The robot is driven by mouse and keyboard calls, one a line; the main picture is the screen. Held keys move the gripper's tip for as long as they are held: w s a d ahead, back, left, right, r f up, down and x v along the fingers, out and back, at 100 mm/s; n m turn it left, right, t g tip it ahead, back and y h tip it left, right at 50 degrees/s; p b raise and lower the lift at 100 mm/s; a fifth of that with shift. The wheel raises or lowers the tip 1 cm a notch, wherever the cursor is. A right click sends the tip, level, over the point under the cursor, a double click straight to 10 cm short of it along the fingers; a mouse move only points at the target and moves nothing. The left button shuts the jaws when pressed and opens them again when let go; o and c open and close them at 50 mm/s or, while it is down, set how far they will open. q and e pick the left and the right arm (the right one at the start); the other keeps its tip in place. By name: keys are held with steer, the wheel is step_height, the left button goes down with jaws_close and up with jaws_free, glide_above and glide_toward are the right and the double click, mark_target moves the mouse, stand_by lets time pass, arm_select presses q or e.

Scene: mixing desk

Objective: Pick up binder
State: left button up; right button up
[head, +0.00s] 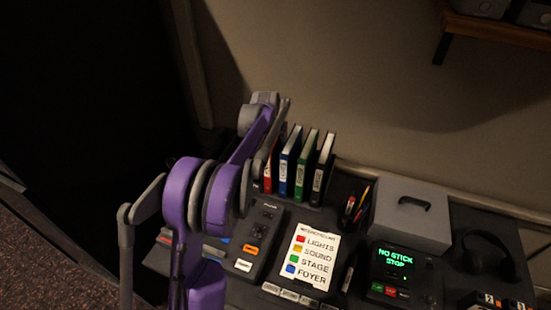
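Several binders stand upright in a row on the desk near the wall: a red binder (268,178), a blue binder (287,165), a green binder (304,166) and a black binder (321,172). My purple and grey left arm reaches up from the bottom left. The grey end of my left gripper (270,146) is at the left end of the row, in front of or beside the red binder and partly covering it. Its fingertips are not clear, so I cannot tell whether it touches a binder. My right gripper is not in view.
A label card (311,258) and a control box (254,238) lie before the binders. To the right are a pen holder (352,212), a grey case (411,212), a green-lit screen unit (396,258) and headphones (487,257). A shelf (497,29) hangs at upper right.

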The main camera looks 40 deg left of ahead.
arm_select(q)
jaws_close()
stand_by(1.2)
